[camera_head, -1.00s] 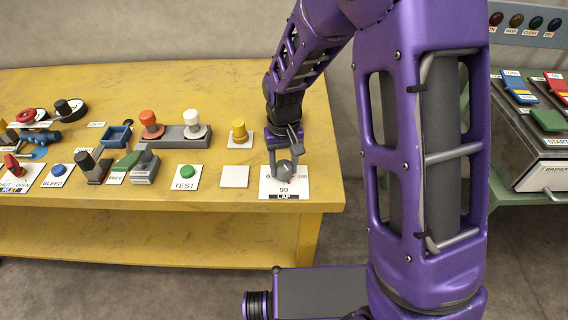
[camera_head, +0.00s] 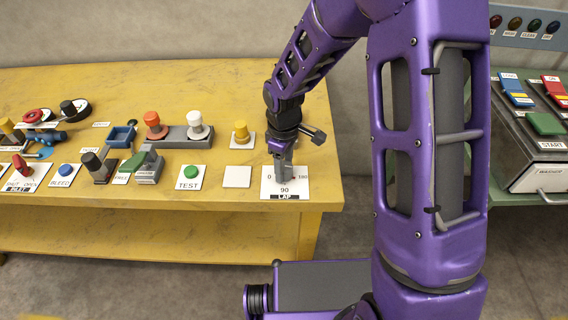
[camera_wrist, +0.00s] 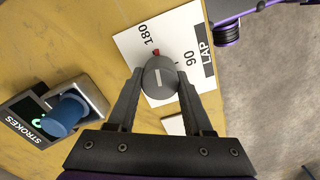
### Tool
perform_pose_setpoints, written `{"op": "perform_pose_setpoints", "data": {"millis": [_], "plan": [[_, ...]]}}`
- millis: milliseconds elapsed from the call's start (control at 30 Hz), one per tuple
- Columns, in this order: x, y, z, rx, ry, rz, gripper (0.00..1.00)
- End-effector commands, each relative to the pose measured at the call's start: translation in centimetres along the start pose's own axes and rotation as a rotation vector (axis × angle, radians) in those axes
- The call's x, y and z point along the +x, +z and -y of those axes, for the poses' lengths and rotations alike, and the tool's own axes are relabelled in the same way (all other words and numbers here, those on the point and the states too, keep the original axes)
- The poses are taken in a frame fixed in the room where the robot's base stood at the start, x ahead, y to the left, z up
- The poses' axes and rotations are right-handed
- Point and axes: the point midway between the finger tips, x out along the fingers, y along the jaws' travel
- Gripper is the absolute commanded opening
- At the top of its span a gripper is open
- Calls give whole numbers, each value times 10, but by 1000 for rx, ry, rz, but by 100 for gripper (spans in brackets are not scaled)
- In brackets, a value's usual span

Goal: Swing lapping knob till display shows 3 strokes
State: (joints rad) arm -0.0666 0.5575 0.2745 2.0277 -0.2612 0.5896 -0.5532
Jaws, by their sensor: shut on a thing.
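The lapping knob (camera_wrist: 160,77) is a round dark grey knob with a white line on top. It stands on the white LAP plate (camera_wrist: 129,43), marked 0, 90 and 180. A red mark shows at the knob's edge by the 180. My gripper (camera_wrist: 159,80) is shut on the knob, one finger on each side. In the head view my gripper (camera_head: 283,176) points down onto the LAP plate (camera_head: 268,190) and mostly hides the knob. The STROKES display (camera_wrist: 25,118) is at the left of the wrist view. Its green digit is partly covered and unreadable.
A blue cylinder (camera_wrist: 65,115) on a grey block stands beside the display. The yellow table's (camera_head: 220,200) front edge is close.

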Motion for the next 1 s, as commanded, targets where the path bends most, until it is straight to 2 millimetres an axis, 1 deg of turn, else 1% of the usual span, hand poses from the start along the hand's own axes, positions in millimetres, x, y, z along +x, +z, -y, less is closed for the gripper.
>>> {"op": "perform_pose_setpoints", "data": {"millis": [133,333,800,833,967,1000], "plan": [[-1,0,0,-60,0,-1,0],[-1,0,0,-105,1,-1,0],[0,0,0,-115,1,-1,0],[0,0,0,-115,1,-1,56],[0,0,0,-115,1,-1,79],[0,0,0,-115,1,-1,81]]}}
